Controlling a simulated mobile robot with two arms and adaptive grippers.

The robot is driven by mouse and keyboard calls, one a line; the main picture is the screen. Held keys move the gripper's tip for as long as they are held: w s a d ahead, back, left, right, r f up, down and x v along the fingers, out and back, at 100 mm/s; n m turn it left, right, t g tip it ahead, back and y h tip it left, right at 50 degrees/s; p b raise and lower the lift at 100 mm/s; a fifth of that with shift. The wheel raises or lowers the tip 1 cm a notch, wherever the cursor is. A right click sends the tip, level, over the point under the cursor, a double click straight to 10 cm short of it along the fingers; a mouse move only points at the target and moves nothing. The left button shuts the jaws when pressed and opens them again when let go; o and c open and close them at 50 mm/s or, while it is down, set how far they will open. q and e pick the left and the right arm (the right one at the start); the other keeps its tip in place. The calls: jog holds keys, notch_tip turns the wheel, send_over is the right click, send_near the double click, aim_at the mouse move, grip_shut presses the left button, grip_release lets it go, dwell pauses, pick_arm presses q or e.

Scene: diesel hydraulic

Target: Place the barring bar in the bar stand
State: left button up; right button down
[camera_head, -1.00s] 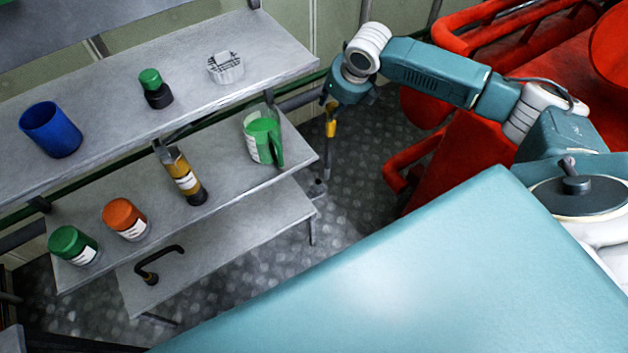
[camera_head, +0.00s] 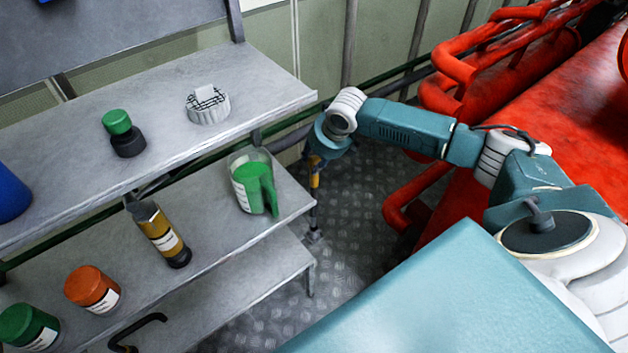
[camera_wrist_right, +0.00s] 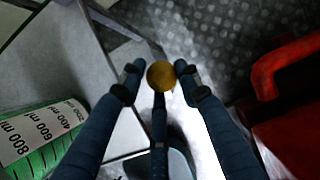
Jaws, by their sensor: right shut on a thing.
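The barring bar (camera_head: 315,180) is a slim rod with a yellow upper part and a darker lower part. It hangs roughly upright beside the right end of the shelf unit. My right gripper (camera_head: 319,163) is shut on its upper part. In the right wrist view, the bar's round yellow end (camera_wrist_right: 160,75) sits between the blue fingers (camera_wrist_right: 158,80). A small dark fitting (camera_head: 313,236) is at floor level by the bar's lower end; I cannot tell whether it is the bar stand or whether the bar touches it. My left gripper is out of view.
Shelves (camera_head: 265,90) hold a green jug (camera_head: 258,185), a yellow-black cylinder (camera_head: 160,235), an orange-lidded jar (camera_head: 92,287) and a wire-topped cup (camera_head: 207,106). Red pipes and machinery (camera_head: 470,75) are at right. Checkered floor (camera_head: 355,200) lies between.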

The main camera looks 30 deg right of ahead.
send_over(315, 188)
jog(key=shift+w+d+f, duration=0.1)
jog(key=shift+w+f, duration=0.1)
jog(key=shift+f, duration=1.3)
jog(key=shift+w+d+f, duration=0.1)
jog(key=shift+w+f, duration=0.05)
jog(key=shift+f, duration=1.3)
jog(key=c, duration=1.2)
grip_release()
jog(key=shift+s+a, duration=0.1)
jog(key=shift+s, duration=0.05)
jog(key=v, duration=1.2)
jog(key=shift+f, duration=0.1)
